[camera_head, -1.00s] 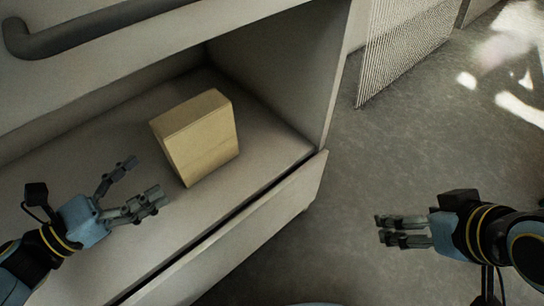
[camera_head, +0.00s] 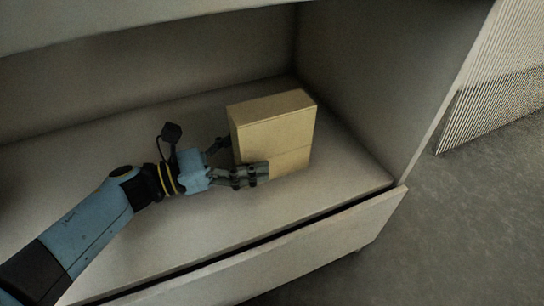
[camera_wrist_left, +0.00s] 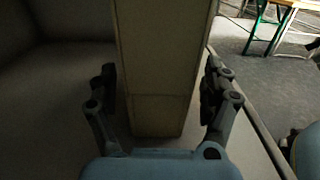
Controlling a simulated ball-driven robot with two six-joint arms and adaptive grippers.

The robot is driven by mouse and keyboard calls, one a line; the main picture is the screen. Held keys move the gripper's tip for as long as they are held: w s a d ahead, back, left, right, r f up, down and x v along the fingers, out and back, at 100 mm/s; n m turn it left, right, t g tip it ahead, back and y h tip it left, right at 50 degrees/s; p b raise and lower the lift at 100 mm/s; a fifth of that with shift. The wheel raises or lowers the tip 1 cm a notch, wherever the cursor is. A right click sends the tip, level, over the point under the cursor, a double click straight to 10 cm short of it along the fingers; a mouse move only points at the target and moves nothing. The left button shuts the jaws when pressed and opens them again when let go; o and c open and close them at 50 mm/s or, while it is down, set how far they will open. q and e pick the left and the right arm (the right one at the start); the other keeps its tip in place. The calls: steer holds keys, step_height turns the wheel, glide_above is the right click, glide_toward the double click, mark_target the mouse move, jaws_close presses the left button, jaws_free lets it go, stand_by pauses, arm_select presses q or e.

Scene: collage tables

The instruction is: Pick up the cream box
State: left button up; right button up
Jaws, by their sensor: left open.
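The cream box (camera_head: 275,130) stands upright on the shelf floor inside an open cabinet, near the middle of the head view. My left gripper (camera_head: 243,160) is at the box's left end, with one finger along its front face and the other partly hidden behind it. In the left wrist view the box (camera_wrist_left: 163,70) stands between the two open fingers of the left gripper (camera_wrist_left: 160,95). A gap shows on each side, so the fingers do not clasp it. My right gripper is out of view.
The cabinet's shelf floor (camera_head: 160,235) is bare around the box. A cabinet side wall (camera_head: 385,80) rises to the right, and a drawer front (camera_head: 310,250) lies below the shelf edge. Open grey floor (camera_head: 460,220) is at the right.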

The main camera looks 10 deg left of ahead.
mark_target(295, 160)
arm_select(q)
steer(key=x, duration=0.3)
steer(key=shift+w+d+f+b, duration=0.1)
steer(key=shift+b, duration=0.2)
steer(key=shift+c, duration=0.2)
steer(key=c, duration=1.3)
